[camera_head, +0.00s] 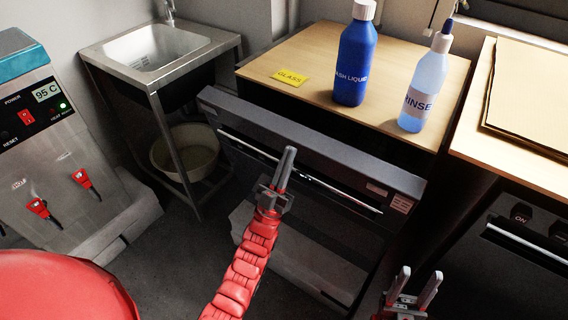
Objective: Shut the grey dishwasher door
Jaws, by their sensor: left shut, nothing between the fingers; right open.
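The grey dishwasher door (320,146) stands under the wooden counter in the middle of the view. It is tilted, with its top edge out from the counter front and a dark gap behind it. A long silver handle bar (345,192) runs across its face. My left gripper (288,165) is shut and empty, in front of the door near the handle; I cannot tell whether it touches. Its arm hides part of the door's lower face. My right gripper (415,283) is open and empty at the lower right, in front of the dark unit and apart from the door.
A steel sink (150,50) with a bowl (185,150) below is left. A boiler (45,130) stands far left.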

